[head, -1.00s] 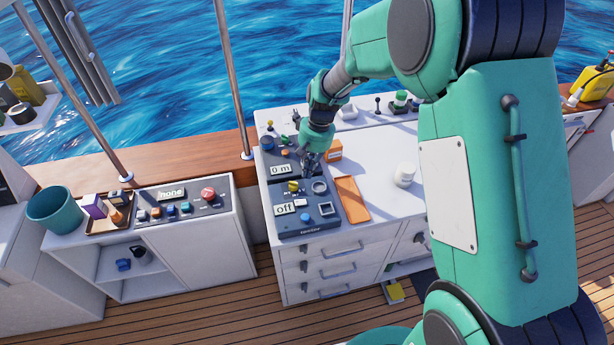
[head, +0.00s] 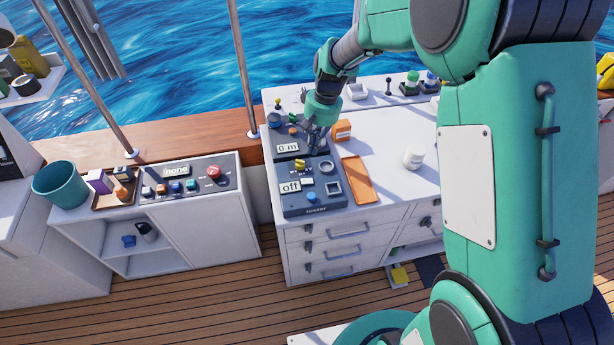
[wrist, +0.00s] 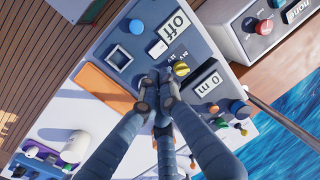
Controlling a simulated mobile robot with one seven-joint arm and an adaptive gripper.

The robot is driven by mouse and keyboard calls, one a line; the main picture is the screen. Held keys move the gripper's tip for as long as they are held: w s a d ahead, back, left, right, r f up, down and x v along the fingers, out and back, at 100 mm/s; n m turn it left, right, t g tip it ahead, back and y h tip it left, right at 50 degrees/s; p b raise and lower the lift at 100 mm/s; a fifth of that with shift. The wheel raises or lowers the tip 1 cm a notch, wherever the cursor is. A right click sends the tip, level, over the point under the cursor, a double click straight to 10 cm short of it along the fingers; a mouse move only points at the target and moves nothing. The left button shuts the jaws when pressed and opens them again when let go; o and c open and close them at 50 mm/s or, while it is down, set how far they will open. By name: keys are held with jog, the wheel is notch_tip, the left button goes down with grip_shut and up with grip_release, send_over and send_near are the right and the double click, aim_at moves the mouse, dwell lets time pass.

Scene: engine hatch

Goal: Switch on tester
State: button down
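The tester (head: 296,209) is a dark blue-grey panel on the white cabinet top, labelled "tester" at its front edge. Its display (head: 290,187) reads "off", and the same display (wrist: 174,25) shows in the wrist view. It has a blue button (wrist: 137,27), a small white button (wrist: 157,48), a yellow knob (wrist: 180,69) and a square framed element (wrist: 119,57).
Behind the tester, another panel has a "0 m" display (head: 288,148). An orange tray (head: 358,181), an orange box (head: 341,130) and a white jar (head: 413,157) stand to the right. A left cabinet carries a panel with a "none" display (head: 177,171) and a red button (head: 214,173).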

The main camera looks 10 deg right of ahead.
aim_at(305, 181)
dwell(0.3)
jog(key=f, duration=0.4)
jog(key=a+f+b, duration=0.1)
jog(key=f, duration=0.4)
jog(key=a+f, duration=0.1)
jog(key=f, duration=0.3)
jog(key=shift+a+f, duration=0.1)
jog(key=shift+f, duration=0.3)
